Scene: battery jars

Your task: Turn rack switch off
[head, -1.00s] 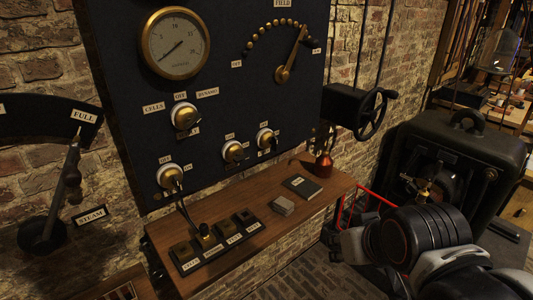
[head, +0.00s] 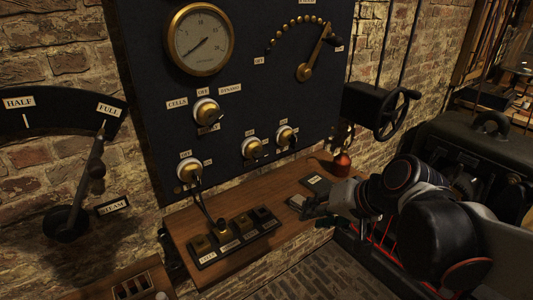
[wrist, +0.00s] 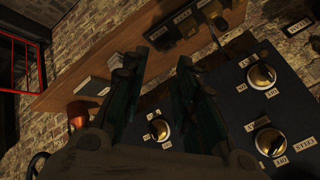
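The dark panel (head: 140,60) carries three lower rotary switches with brass and white knobs: left (head: 190,170), middle (head: 252,148) and right (head: 285,135). Their small labels are too blurred to tell which is the rack switch. A larger switch (head: 206,111) above is labelled CELLS, OFF and DYNAMO. My gripper (head: 308,208) is over the right part of the wooden shelf, in front of and below the panel. In the wrist view my gripper (wrist: 160,60) is open and empty, its fingers apart. Knobs show beside the right finger (wrist: 262,75) and between the fingers (wrist: 158,128).
A handwheel (head: 398,112) juts out at the right. A STEAM lever (head: 90,185) stands at the left.

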